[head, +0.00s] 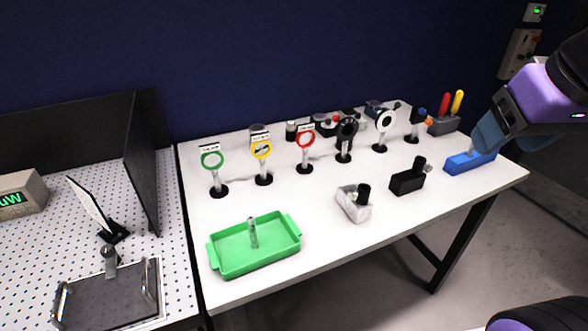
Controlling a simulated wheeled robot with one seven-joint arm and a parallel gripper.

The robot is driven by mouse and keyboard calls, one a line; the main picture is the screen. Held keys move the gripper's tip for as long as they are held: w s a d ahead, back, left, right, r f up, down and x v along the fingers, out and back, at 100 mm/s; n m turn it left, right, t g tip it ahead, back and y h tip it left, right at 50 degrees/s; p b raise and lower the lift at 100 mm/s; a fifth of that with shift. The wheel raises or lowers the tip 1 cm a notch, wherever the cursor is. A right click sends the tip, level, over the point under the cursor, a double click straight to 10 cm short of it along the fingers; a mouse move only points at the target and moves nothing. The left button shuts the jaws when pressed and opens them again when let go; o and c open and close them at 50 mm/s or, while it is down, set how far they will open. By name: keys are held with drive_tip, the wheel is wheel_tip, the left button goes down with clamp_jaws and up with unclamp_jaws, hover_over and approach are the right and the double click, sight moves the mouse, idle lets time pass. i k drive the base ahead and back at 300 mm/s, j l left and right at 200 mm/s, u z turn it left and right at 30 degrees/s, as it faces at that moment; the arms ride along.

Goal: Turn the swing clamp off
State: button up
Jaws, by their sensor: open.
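On the pegboard bench at the left, a small grey upright piece with a round head (109,260) stands at the back edge of a dark flat plate (95,305). It looks most like the swing clamp, but I cannot be sure, and its exact setting is too small to read. The plate has metal handles at its sides. My arm reaches in at the upper right, far from this piece. I cannot make out any gripper fingers.
A black panel (140,165) and a tilted white plate (92,205) stand behind the dark plate. A green tray (222,268), ring-topped posts, a white block (352,208), a black block (405,183) and a blue block (458,165) stand on the white table (300,212).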

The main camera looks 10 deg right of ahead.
sight(108, 251)
drive_tip(key=u, duration=1.6)
drive_tip(key=i+j, duration=0.15)
drive_tip(key=j, duration=0.2)
drive_tip(key=i+j+u, duration=0.15)
drive_tip(key=j, duration=0.2)
